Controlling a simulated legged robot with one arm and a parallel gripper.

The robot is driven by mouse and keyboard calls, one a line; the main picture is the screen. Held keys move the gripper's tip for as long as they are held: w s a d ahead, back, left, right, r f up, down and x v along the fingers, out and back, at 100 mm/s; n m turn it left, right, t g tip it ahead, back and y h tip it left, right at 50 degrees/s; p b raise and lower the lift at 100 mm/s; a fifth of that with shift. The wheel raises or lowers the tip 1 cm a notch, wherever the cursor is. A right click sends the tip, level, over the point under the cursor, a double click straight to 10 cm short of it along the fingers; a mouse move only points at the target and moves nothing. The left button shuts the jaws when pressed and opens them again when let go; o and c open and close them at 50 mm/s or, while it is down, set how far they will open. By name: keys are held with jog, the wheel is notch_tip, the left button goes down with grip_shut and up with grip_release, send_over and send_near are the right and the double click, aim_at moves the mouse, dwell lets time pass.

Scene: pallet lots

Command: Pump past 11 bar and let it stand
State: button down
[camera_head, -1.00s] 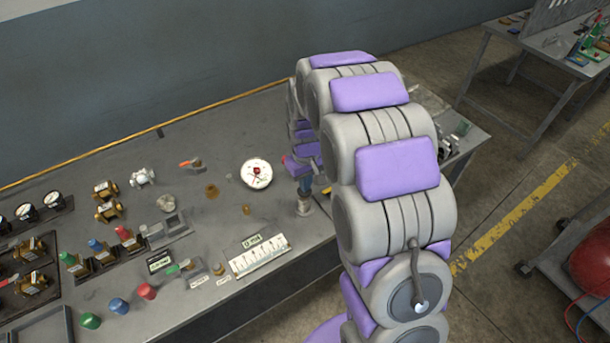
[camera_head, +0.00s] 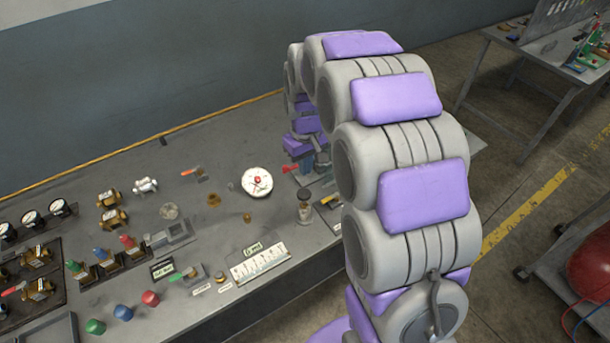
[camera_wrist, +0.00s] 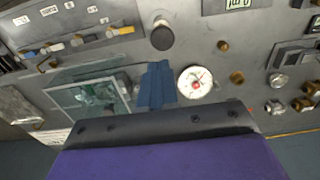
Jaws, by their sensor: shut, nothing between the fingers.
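A round white gauge (camera_head: 257,182) with a red centre lies on the bench. It also shows in the wrist view (camera_wrist: 195,82), where its reading is too small to make out. A short upright cylinder with a dark round top (camera_head: 304,207), possibly the pump, stands to its right and nearer the front edge. In the wrist view its dark top (camera_wrist: 160,36) is clear of my fingers. In the head view the fingers are mostly hidden behind my arm, behind the cylinder.
A white labelled strip (camera_head: 258,263) lies at the front edge. Brass valves (camera_head: 112,219), coloured caps (camera_head: 150,298) and several small gauges (camera_head: 32,218) fill the left. A glass-sided box (camera_wrist: 88,98) is near my fingers in the wrist view. My arm hides the bench's right side.

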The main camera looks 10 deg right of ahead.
jog(key=shift+r, duration=1.25)
jog(key=shift+r+p, duration=0.1)
jog(key=shift+p, duration=0.3)
jog(key=r+p, duration=0.1)
jog(key=p, duration=0.2)
jog(key=a+r+p, duration=0.1)
jog(key=r+p, duration=0.1)
jog(key=p, duration=0.2)
jog(key=shift+s+a, duration=0.15)
jog(key=shift+s, duration=0.05)
jog(key=shift+f, duration=0.1)
send_near(303, 193)
notch_tip(303, 193, down, 7)
jog(key=shift+a+b, duration=0.2)
jog(key=shift+b, duration=0.2)
